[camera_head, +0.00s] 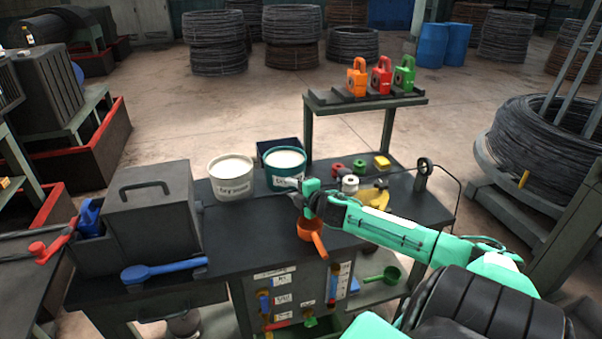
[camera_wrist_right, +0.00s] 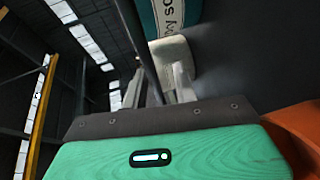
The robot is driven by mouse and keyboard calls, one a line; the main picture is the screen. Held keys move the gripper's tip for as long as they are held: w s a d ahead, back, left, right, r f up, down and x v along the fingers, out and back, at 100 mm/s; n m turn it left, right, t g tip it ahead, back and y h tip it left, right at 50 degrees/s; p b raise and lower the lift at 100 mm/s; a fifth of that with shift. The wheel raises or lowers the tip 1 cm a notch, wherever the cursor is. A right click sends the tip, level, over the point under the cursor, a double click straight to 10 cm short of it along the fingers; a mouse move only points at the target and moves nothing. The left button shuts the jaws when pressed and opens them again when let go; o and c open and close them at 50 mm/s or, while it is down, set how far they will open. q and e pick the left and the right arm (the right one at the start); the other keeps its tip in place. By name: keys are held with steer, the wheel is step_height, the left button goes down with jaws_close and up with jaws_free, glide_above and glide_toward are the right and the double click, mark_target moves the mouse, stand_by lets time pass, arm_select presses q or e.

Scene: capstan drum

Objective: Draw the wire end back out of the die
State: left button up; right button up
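A small black upright ring-shaped holder (camera_head: 423,166), which looks like the die, stands at the right rear of the dark workbench. A thin dark wire (camera_head: 455,180) arcs from it to the right and down. The wire's end inside it is too small to make out. My right gripper (camera_head: 297,199) is well to the left of the holder, above the bench in front of the teal bucket. My left gripper is not in view.
A white bucket (camera_head: 231,178) and a teal bucket (camera_head: 285,170) stand behind my gripper. An orange scoop (camera_head: 312,235) is just below it. Small coloured parts and a yellow item (camera_head: 373,196) lie between gripper and holder. A rear shelf (camera_head: 365,101) carries three coloured blocks.

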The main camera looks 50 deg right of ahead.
steer(key=shift+s+a, duration=0.1)
steer(key=shift+s, duration=0.45)
steer(key=b+v, duration=0.1)
steer(key=v, duration=1.1)
steer(key=shift+s+r, duration=0.15)
steer(key=shift+s, duration=0.15)
